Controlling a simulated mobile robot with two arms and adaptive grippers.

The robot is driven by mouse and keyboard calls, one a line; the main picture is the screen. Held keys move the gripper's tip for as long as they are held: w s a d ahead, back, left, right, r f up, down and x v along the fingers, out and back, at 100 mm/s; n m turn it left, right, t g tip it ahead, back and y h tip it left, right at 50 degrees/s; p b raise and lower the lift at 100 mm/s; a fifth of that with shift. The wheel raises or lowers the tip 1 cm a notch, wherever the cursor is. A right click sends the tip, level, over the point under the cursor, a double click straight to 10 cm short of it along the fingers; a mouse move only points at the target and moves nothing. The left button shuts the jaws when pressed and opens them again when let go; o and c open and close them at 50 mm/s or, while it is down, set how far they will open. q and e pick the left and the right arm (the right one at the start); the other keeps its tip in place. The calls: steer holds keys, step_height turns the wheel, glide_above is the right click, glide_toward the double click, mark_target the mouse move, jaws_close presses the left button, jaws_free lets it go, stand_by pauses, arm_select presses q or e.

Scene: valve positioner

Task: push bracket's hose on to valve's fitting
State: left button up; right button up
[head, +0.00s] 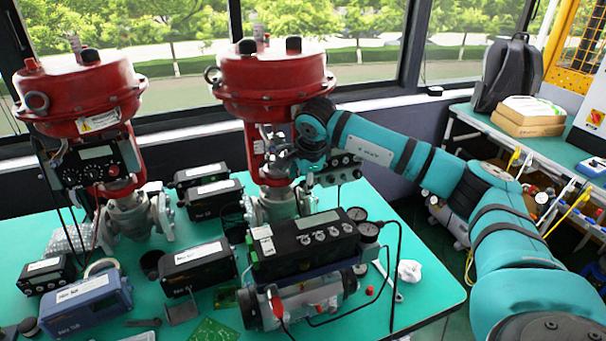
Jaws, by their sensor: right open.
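A valve with a large red actuator (275,82) stands at the middle of the teal table. Its pale metal body (272,208) is below. My right gripper (276,157) is open in front of the valve's yoke, under the red actuator. The gripper and wrist cover part of the yoke, so I cannot make out the fitting or a hose end there. A dark unit with gauges (340,172) sits just right of the gripper; whether it is on the bracket is unclear. A thin black hose (399,262) loops down at the front positioner. My left gripper is not in view.
A second red valve (78,95) stands at the left. A positioner with gauges (312,240) rests on a metal cylinder (310,300) at the front. Several boxed units, such as a blue one (86,302), crowd the left. The table's right front corner (435,295) is mostly clear.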

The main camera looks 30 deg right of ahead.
jaws_close()
stand_by(0.5)
